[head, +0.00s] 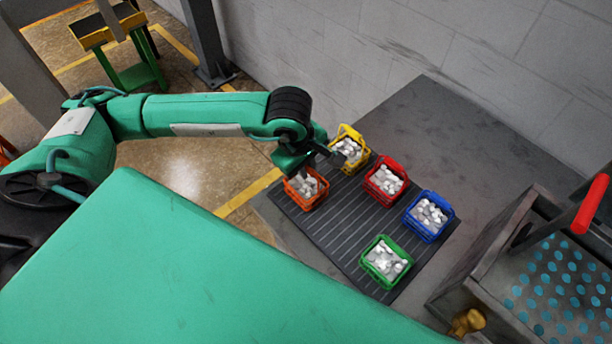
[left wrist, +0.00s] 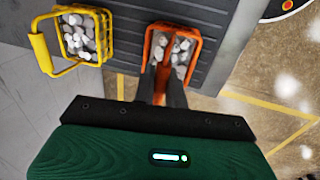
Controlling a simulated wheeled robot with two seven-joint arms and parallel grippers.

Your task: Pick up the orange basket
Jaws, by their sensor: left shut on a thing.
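The orange basket (head: 305,189) holds pale grey stones and is at the left edge of the dark ribbed mat (head: 345,222) in the head view. In the left wrist view the orange basket (left wrist: 172,32) is straight in front of the fingers. The arm hides part of the basket in the head view. I cannot tell whether the basket touches the mat. My right gripper is not in view.
Yellow (head: 349,150), red (head: 385,182), blue (head: 429,216) and green (head: 386,262) baskets with stones stand close by on the mat. The yellow one is nearest the left gripper. A metal box with a red handle (head: 590,204) is at the right. A wall (head: 450,60) rises behind.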

